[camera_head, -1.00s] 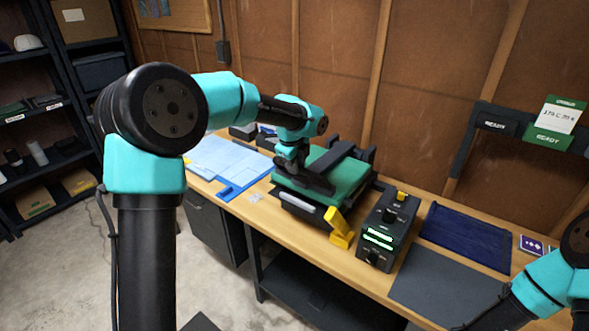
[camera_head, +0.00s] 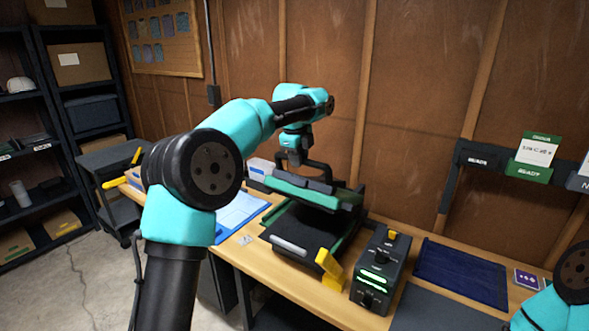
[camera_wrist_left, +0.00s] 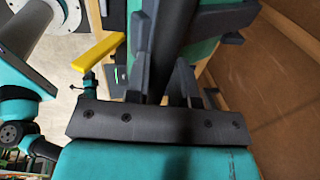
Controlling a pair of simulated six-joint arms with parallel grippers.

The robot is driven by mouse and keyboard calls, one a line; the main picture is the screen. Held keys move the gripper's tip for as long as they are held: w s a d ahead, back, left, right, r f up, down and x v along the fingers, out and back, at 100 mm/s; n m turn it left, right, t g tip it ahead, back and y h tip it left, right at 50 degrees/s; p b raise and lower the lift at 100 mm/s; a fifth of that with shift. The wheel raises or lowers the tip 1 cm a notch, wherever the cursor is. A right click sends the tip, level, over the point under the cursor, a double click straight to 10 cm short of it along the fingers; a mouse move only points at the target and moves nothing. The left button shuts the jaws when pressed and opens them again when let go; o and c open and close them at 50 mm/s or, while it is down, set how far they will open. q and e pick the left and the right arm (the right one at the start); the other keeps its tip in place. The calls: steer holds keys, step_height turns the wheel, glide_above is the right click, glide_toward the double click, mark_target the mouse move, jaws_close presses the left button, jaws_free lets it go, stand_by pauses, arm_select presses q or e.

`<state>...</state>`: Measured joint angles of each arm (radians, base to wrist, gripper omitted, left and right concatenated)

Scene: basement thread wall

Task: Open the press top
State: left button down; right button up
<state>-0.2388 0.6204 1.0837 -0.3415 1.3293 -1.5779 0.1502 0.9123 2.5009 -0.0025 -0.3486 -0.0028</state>
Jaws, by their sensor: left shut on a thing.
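The press top (camera_head: 300,191), a green plate with dark bars, is tilted up. It stands apart from the dark press bed (camera_head: 300,228) along its front, with a clear gap between them. My left gripper (camera_head: 297,157) is above the raised top, shut on its dark handle (camera_head: 322,168). The fingertips are small and partly hidden in the head view. The left wrist view shows dark bars and green surfaces close up. My right gripper is out of view; only part of my right arm shows at the lower right.
A control box (camera_head: 377,270) with lit green displays stands right of the press, beside a yellow piece (camera_head: 330,268). A dark blue mat (camera_head: 462,272) lies farther right. A blue-edged sheet (camera_head: 240,213) lies left of the press. The wooden wall is close behind.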

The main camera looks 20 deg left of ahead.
arm_select(q)
steer(key=shift+w+d+r, duration=0.2)
steer(key=shift+w+r, duration=0.2)
steer(key=shift+w, duration=0.1)
steer(key=shift+w+d+r, duration=0.2)
steer(key=shift+w+r, duration=0.15)
steer(key=shift+w, duration=0.15)
